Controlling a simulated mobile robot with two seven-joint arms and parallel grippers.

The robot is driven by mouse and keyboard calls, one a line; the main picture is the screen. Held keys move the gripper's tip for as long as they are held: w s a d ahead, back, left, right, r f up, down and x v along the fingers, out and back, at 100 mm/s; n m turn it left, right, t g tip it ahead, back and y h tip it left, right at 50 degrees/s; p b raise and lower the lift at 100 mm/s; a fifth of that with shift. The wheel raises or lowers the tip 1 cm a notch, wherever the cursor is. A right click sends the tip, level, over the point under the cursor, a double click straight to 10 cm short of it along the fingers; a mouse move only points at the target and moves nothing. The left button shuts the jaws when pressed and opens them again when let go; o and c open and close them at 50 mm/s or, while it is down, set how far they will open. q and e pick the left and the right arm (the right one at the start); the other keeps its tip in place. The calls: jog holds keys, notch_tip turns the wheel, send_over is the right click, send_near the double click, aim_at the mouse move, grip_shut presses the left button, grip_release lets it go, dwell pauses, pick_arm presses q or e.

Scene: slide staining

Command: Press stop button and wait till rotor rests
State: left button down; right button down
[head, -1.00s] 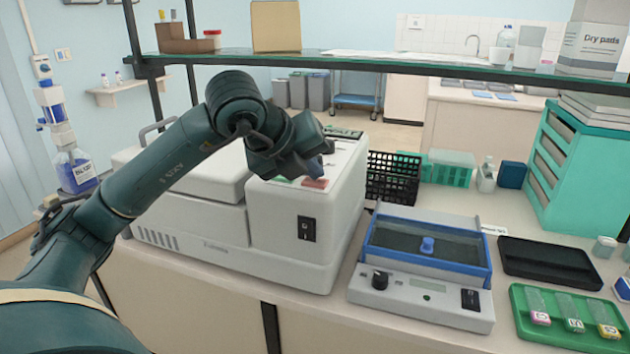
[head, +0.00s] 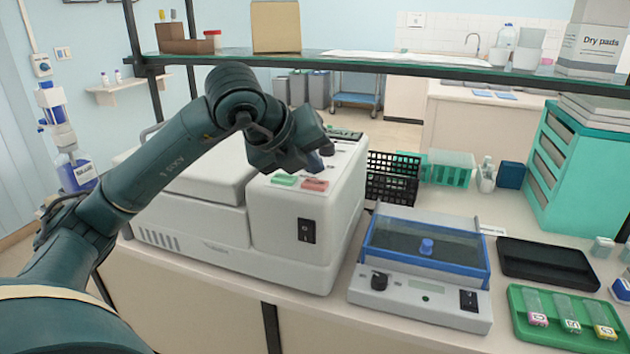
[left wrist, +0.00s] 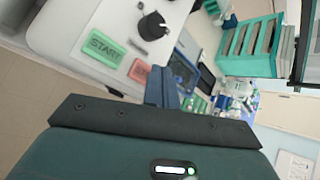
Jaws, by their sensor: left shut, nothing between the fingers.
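The white machine (head: 285,225) stands on the bench at left centre, its lid (head: 195,185) closed; any rotor inside is hidden. A red button (head: 314,185) and a green button (head: 284,180) lie side by side on its top panel. In the left wrist view the green one (left wrist: 104,46) reads START; the red one (left wrist: 140,70) is partly covered by my fingers. My left gripper (head: 318,166) is shut and empty, over the panel just behind the red button, apparently clear of it. My right gripper is not in view.
A black knob (left wrist: 152,25) shows on the panel. A black wire basket (head: 392,178) stands right of the machine. A blue-rimmed device (head: 427,285) and a green slide tray (head: 520,318) are farther right. A glass shelf (head: 400,61) spans above the bench.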

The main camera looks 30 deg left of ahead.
aim_at(311, 186)
pick_arm(q)
jog(key=shift+r+p, duration=1.75)
jog(key=shift+r, duration=0.75)
jog(key=shift+f, duration=0.1)
